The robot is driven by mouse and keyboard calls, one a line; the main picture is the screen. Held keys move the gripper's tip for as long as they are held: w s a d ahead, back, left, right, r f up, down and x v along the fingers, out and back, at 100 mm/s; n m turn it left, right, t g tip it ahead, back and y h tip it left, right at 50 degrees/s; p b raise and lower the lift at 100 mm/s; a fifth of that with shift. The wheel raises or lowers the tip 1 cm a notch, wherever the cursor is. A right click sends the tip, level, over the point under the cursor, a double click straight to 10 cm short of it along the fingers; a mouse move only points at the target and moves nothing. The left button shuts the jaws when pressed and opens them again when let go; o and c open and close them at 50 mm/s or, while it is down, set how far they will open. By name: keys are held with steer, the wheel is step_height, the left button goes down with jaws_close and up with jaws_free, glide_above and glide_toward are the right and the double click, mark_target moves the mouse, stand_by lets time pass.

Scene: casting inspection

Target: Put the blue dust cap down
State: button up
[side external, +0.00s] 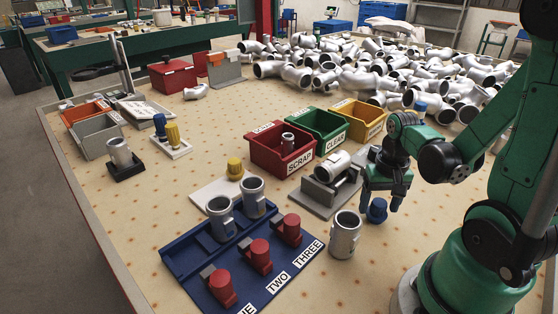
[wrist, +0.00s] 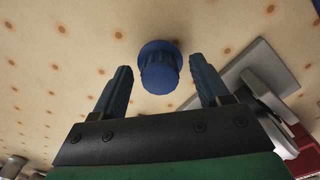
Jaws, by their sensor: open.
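The blue dust cap (side external: 377,210) stands on the tan table, to the right of an upright metal casting (side external: 344,235). In the wrist view the cap (wrist: 160,68) shows between and just beyond my two fingertips, with a gap on each side. My gripper (side external: 385,199) is open and points down over the cap, with its fingers low near the table. In the wrist view my gripper (wrist: 163,75) holds nothing.
A grey fixture (side external: 325,199) with a casting stands left of my gripper. Behind are red SCRAP (side external: 270,155), green (side external: 322,128) and yellow (side external: 362,118) bins. A blue board (side external: 187,272) with red clamps lies front left. Many castings are piled at the back.

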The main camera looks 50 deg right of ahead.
mark_target(380, 202)
step_height(380, 202, up, 12)
steer(key=w+a+n+t, duration=0.7)
steer(key=w+a+n, duration=0.1)
steer(key=a, duration=0.4)
steer(key=shift+w+f+n, duration=0.15)
steer(key=shift+w+n, duration=0.2)
steer(key=shift+n, duration=0.15)
